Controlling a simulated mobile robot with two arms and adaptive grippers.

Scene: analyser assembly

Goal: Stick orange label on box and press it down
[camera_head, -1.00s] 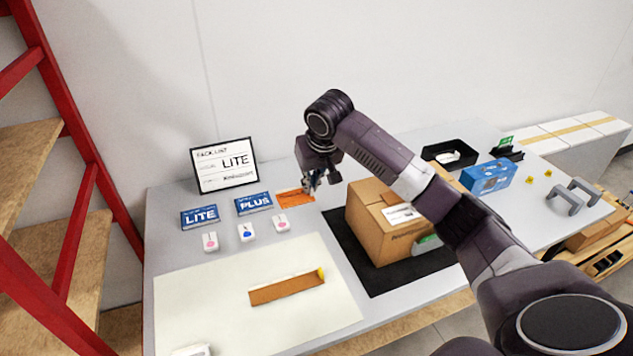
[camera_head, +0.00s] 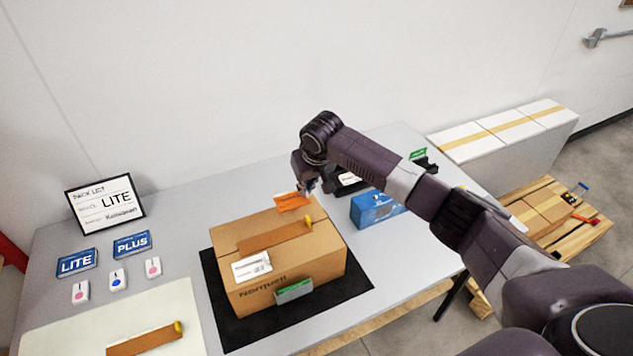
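The cardboard box (camera_head: 322,274) sits closed on a black mat (camera_head: 226,318). A brown strip (camera_head: 275,236) with a yellow end lies across its top, and a white label (camera_head: 252,266) is at its front left edge. A green-edged piece (camera_head: 294,291) is at the front face. My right gripper (camera_head: 308,187) is shut on the orange label (camera_head: 292,202) and holds it by the box's far top edge. The label looks raised, but I cannot tell whether it touches the box. The fingertips are small and partly hidden. My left gripper is out of view.
A blue box (camera_head: 374,208) and a black tray (camera_head: 346,188) stand behind the box to the right, partly behind my arm. A pack list sign (camera_head: 105,204), LITE card (camera_head: 77,262) and PLUS card (camera_head: 132,243) are at left. Another brown strip (camera_head: 143,341) lies on a pale mat (camera_head: 60,335).

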